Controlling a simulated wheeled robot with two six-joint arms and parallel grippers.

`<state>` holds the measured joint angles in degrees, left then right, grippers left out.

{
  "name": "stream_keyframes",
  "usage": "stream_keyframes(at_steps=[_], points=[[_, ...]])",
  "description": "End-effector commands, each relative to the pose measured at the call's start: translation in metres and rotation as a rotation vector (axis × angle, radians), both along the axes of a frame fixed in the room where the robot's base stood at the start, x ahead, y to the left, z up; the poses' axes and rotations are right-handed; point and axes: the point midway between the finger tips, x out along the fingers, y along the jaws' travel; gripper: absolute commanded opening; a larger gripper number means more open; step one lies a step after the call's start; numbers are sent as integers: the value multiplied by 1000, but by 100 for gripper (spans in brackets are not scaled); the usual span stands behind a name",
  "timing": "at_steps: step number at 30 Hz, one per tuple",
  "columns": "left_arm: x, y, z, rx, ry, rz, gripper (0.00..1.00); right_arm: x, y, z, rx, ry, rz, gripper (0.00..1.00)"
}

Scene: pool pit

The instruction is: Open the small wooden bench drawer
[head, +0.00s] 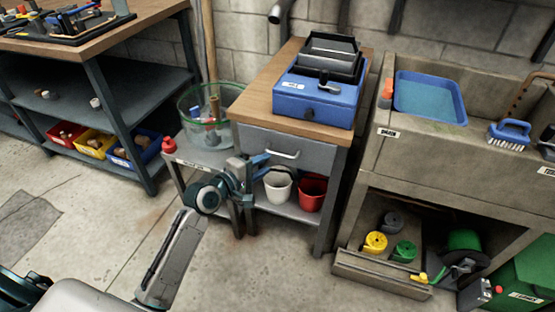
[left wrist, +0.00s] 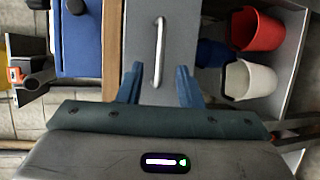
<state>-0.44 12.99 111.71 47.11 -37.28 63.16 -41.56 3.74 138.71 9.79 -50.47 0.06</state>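The small bench has a wooden top (head: 258,98) and a grey drawer front (head: 316,153) below it. The drawer sits flush and looks shut. Its pale bar handle (head: 283,154) is level in the head view and runs lengthwise in the left wrist view (left wrist: 159,50). My left gripper (head: 264,167) is just in front of the drawer, a little left of and below the handle in the head view. Its two blue fingers are apart in the left wrist view (left wrist: 159,82), with the handle beyond the gap between them and nothing held. My right gripper does not show.
A blue machine (head: 318,88) stands on the bench top. White (head: 278,187) and red (head: 312,191) buckets stand on the shelf below the drawer. A clear green-rimmed tub (head: 208,122) is to the left, a stone sink (head: 425,155) to the right. Open floor lies in front.

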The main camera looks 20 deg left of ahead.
Motion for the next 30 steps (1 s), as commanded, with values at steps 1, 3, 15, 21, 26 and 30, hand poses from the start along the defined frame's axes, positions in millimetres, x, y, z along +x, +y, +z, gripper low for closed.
stream_keyframes(at_steps=[1, 3, 15, 21, 26, 30], points=[[10, -5, -2, -3, -2, 0, 33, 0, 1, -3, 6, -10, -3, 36], [22, -10, -5, -4, -1, 0, 33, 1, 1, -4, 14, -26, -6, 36], [58, -27, -13, 1, 0, 0, 33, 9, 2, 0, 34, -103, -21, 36], [59, -27, -14, 3, 1, -1, 33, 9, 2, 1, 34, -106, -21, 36], [58, -27, -14, 3, 1, -1, 11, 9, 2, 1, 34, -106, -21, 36], [58, -27, -14, 3, 1, -1, 0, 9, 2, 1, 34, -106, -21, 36]])
